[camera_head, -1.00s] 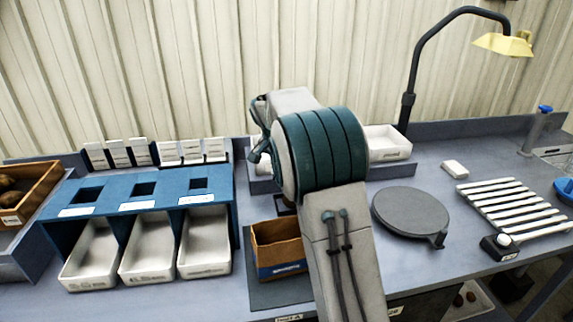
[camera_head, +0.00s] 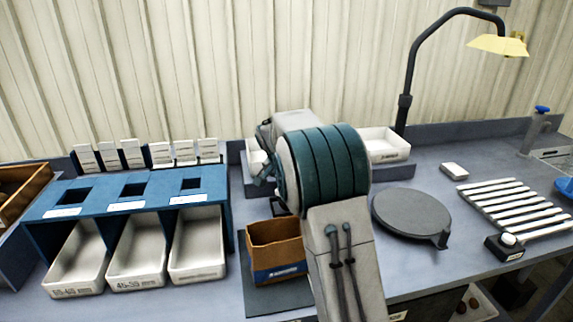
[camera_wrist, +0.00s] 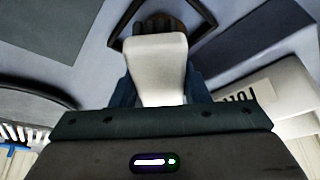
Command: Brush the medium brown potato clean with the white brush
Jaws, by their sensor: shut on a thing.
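In the wrist view, my gripper (camera_wrist: 160,98) is shut on a white, round-ended block, which looks like the white brush (camera_wrist: 160,62). Blue finger parts show on both sides of it. A dark brown lumpy thing (camera_wrist: 158,21) shows just past the brush's far end, within a dark square frame (camera_wrist: 205,22). It may be the medium brown potato or the brush's bristles; I cannot tell which, nor whether they touch. In the head view, my own arm hides the gripper, the brush and the spot under them.
A cardboard box (camera_head: 277,247) stands left of my arm. A blue sorting stand (camera_head: 125,200) with white trays (camera_head: 197,250) is farther left. To the right are a round grey plate (camera_head: 410,214), a white block (camera_head: 454,170), a slatted rack (camera_head: 510,205) and a yellow lamp (camera_head: 497,45).

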